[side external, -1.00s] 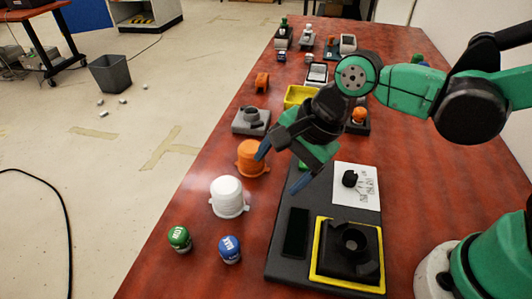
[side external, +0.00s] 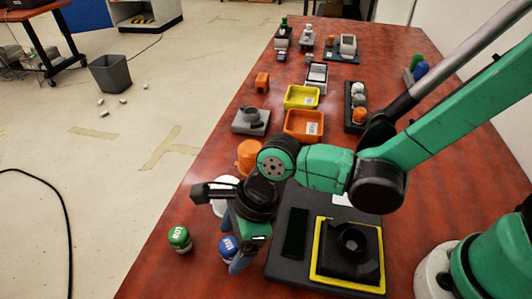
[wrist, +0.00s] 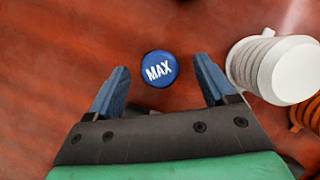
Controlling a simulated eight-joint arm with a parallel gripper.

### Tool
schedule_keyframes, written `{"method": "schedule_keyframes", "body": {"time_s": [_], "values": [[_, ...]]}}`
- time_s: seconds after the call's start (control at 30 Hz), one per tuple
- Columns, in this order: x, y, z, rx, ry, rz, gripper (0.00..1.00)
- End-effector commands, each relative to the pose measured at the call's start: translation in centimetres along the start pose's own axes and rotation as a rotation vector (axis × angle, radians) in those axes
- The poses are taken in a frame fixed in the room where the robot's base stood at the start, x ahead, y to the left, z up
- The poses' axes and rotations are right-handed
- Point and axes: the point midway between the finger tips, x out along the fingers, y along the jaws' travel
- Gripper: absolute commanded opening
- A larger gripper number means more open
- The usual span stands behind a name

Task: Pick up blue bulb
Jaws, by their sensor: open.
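The blue bulb (wrist: 159,69), a round blue cap marked MAX, stands on the red-brown table between and slightly beyond my fingertips in the wrist view. In the side external view the blue bulb (side external: 227,247) is partly hidden by my gripper (side external: 234,245). My gripper (wrist: 160,85) is open and points down over the bulb, with one blue finger on each side. A gap shows between the bulb and each finger in the wrist view. I cannot tell the exact height of the fingertips.
The green bulb (side external: 180,238) stands just left of the blue one. A white ribbed cylinder (wrist: 278,68) is close to the right finger in the wrist view. A black panel with a yellow-edged square (side external: 318,262) lies to the right. Bins stand farther back.

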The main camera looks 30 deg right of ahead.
Motion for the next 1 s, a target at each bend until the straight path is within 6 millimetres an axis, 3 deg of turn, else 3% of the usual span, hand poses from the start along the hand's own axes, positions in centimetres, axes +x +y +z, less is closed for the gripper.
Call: {"method": "schedule_keyframes", "body": {"time_s": [0.37,0.63,1.0], "values": [[0.52,0.01,-0.03,0.000,0.000,0.000,0.77],[0.50,0.01,-0.04,-0.001,0.000,0.000,0.03],[0.31,0.01,0.04,-0.001,0.000,-0.001,0.00]]}}
